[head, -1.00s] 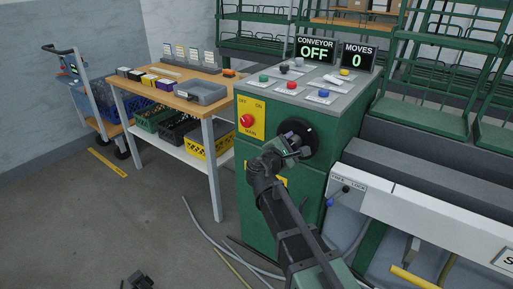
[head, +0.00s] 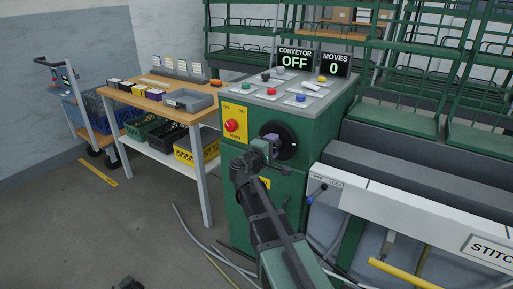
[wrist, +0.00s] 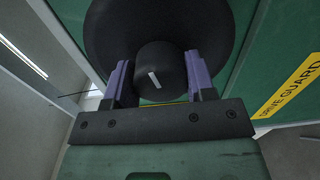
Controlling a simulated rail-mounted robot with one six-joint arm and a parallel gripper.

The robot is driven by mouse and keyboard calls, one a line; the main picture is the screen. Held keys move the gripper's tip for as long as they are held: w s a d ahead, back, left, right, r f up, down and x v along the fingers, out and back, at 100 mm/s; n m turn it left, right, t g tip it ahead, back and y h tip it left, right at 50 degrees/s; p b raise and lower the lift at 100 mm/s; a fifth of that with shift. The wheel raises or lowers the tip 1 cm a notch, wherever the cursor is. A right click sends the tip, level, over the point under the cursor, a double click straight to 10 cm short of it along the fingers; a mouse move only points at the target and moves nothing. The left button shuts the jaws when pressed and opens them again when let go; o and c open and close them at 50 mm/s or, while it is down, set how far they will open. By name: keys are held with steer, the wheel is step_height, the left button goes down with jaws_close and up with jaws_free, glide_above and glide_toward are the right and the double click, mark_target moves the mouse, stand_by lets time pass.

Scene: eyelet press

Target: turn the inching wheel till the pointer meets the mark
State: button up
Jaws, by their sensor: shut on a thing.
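The black inching wheel (head: 288,146) is on the front of the green press cabinet, with a small pale mark near its right edge. In the wrist view, the dark wheel disc (wrist: 215,25) fills the top. Its round hub knob (wrist: 160,65) carries a short, slightly tilted white line. My gripper (wrist: 160,82) is shut on this knob, with a purple finger on each side. In the head view, my gripper (head: 268,145) covers the wheel's left part. I cannot tell which line is the pointer, or whether pointer and mark meet.
A yellow panel with a red main switch (head: 231,126) sits left of the wheel. The conveyor display (head: 295,58) reads OFF and the moves display (head: 334,65) reads 0. A yellow drive guard label (wrist: 290,85) is beside the wheel. A wooden bench (head: 150,101) stands to the left.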

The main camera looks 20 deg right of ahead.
stand_by(0.5)
steer(key=o, duration=1.3)
steer(key=shift+c, duration=0.2)
steer(key=v, duration=1)
steer(key=shift+s+a, duration=0.25)
steer(key=shift+a, duration=0.1)
